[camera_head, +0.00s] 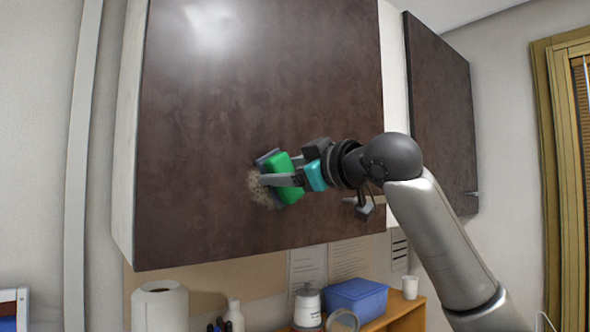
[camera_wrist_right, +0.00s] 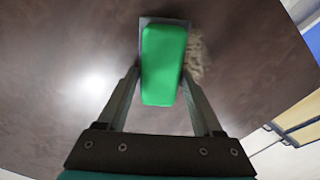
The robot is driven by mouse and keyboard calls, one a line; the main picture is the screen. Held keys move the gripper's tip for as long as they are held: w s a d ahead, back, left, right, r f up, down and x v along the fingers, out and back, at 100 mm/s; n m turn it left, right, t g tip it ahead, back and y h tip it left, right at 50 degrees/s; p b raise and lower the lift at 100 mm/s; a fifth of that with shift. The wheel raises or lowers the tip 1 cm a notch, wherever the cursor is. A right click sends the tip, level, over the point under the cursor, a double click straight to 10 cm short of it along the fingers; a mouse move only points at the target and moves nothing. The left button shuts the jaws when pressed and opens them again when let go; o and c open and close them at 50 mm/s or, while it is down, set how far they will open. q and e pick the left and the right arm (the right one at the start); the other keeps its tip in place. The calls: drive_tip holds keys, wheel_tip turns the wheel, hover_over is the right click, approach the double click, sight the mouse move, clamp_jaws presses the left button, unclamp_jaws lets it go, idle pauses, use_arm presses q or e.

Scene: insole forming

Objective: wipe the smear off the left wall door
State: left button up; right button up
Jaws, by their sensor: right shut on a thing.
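The left wall door (camera_head: 210,120) is a dark brown cabinet panel at the centre of the head view. A pale speckled smear (camera_head: 257,190) lies low on it, partly hidden behind the sponge. In the right wrist view the smear (camera_wrist_right: 197,62) shows just right of the sponge. My right gripper (camera_head: 284,176) is shut on a green sponge (camera_head: 287,186) with a grey pad, held at the door face beside the smear; the sponge (camera_wrist_right: 163,65) fills the space between the fingers in the right wrist view. I cannot tell whether the pad touches the door. My left gripper is not in view.
A second dark wall door (camera_head: 440,110) is at the right. Below, a wooden shelf (camera_head: 408,308) holds a blue box (camera_head: 356,298), a white cup (camera_head: 410,287) and a canister (camera_head: 307,306). A paper roll (camera_head: 160,307) and a white bottle (camera_head: 234,317) stand at lower left.

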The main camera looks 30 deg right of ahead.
sight(244, 160)
drive_tip(key=shift+s+a+p, duration=0.15)
drive_tip(key=shift+a+p, duration=0.05)
drive_tip(key=shift+a, duration=0.85)
drive_tip(key=shift+s+a+p, duration=0.15)
drive_tip(key=shift+a+p, duration=0.05)
drive_tip(key=shift+a, duration=0.8)
drive_tip(key=shift+s+a, duration=0.1)
drive_tip(key=shift+a, duration=0.8)
drive_tip(key=shift+r, duration=0.8)
drive_tip(key=shift+w+d, duration=0.2)
drive_tip(key=shift+d, duration=1)
drive_tip(key=shift+w+d, duration=0.15)
drive_tip(key=shift+d, duration=1.05)
drive_tip(key=d, duration=0.7)
drive_tip(key=shift+w, duration=0.45)
drive_tip(key=shift+d, duration=0.1)
drive_tip(key=s+b, duration=0.2)
drive_tip(key=s, duration=0.4)
drive_tip(key=shift+d, duration=0.35)
